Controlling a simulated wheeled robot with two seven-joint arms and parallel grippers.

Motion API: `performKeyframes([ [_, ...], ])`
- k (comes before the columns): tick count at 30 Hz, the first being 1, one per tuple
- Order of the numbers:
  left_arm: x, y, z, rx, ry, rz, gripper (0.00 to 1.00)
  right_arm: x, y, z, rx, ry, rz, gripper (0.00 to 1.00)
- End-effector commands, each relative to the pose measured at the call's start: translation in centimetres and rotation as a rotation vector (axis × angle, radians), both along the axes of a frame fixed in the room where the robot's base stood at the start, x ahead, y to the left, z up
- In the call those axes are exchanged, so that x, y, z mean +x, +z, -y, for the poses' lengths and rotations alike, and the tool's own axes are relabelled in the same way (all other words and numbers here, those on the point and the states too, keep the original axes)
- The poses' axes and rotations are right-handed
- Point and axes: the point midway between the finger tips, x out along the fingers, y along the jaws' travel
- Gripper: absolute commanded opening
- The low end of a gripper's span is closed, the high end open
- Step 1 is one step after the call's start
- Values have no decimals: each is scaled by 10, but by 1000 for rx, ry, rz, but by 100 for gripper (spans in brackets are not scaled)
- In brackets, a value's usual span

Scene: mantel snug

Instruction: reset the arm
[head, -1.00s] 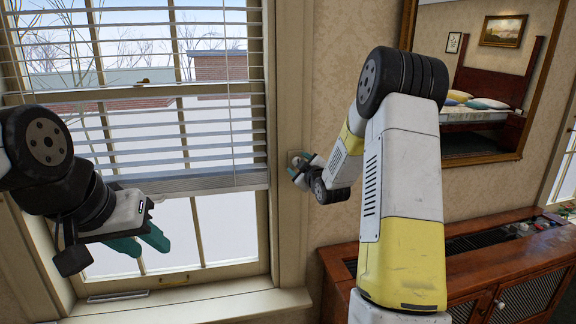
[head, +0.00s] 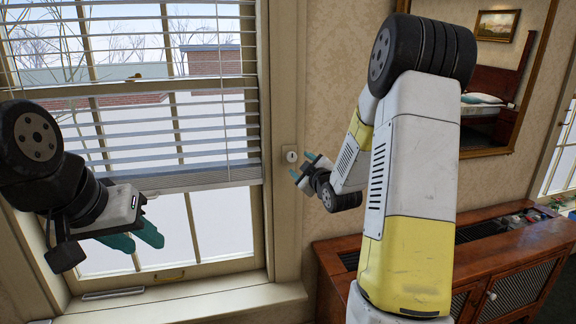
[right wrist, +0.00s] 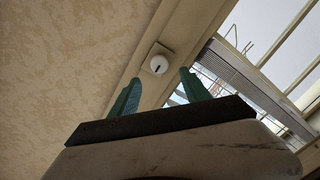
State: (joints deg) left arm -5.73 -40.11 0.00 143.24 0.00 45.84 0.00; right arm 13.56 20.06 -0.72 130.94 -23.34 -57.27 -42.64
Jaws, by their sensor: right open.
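My right gripper (head: 302,168) is open and empty beside the window frame. It stands a little off a small wall plate with a round white knob (head: 290,156). In the right wrist view, the knob (right wrist: 159,63) has a dark slot and shows beyond and between my two teal fingertips (right wrist: 160,80), apart from them. My left gripper (head: 146,244) hangs in front of the lower window pane, its teal fingers pointing right and down. The gap between those fingers is unclear.
The window (head: 208,215) has a half-lowered white blind (head: 205,140) and a sill (head: 185,303) below. A wooden cabinet (head: 335,270) stands at lower right, partly behind my right arm. A framed mirror (head: 490,140) hangs above it.

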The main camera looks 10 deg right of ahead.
Motion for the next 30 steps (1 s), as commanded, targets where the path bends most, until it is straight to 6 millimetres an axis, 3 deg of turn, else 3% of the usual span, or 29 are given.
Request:
performKeyframes([
  [8,0,0,0,0,0,0,36,-8,13,-3,31,-16,-50,55],
  [13,0,0,0,0,0,0,36,-46,38,-14,151,-79,-223,55],
  [20,0,0,0,0,0,0,36,-145,57,-37,394,-197,-516,55],
  [27,0,0,0,0,0,0,36,-274,54,-70,631,-301,-814,55],
  [30,0,0,0,0,0,0,36,-315,50,-80,690,-331,-907,55],
])
